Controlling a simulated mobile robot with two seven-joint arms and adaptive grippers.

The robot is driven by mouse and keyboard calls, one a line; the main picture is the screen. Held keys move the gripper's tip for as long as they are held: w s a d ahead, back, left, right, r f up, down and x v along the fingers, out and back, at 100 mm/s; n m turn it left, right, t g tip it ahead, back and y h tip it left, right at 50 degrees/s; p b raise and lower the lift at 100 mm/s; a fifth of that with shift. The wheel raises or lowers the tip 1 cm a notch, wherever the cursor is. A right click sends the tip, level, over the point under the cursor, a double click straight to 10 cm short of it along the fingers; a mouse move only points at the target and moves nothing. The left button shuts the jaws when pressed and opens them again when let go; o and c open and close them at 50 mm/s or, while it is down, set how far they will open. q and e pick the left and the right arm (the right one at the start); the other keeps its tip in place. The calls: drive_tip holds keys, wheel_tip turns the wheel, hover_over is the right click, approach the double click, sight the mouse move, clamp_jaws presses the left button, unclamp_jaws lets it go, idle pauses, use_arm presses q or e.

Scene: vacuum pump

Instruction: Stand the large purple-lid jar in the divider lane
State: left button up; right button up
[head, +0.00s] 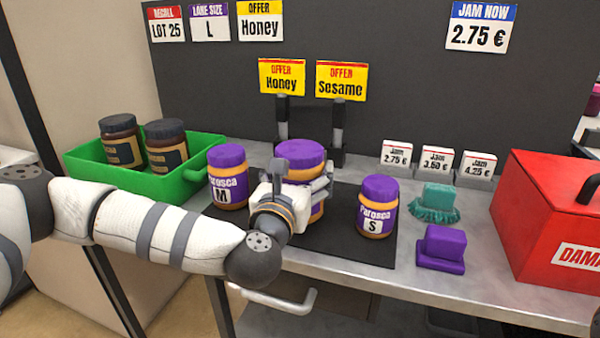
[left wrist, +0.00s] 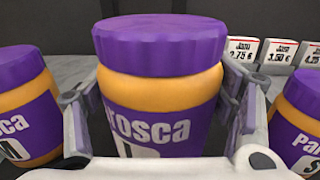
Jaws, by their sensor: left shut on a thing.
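The large purple-lid jar (head: 299,155) stands upright on the dark mat (head: 342,249), between the M jar (head: 228,178) and the S jar (head: 377,207). My left gripper (head: 312,190) is shut on it from the front and hides much of its label. In the left wrist view the large jar (left wrist: 160,85) sits between the two fingers, its label partly cut off. The divider (head: 337,135), with two dark uprights, stands right behind the large jar. A sign reading "Lane size L" (head: 209,22) hangs on the back panel. My right gripper is not in view.
A red box (head: 548,220) blocks the right end of the table.

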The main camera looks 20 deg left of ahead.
use_arm(q)
drive_tip(key=shift+r, duration=0.2)
drive_tip(key=shift+f, duration=0.2)
drive_tip(key=o, duration=1.9)
drive_tip(key=shift+f, duration=0.1)
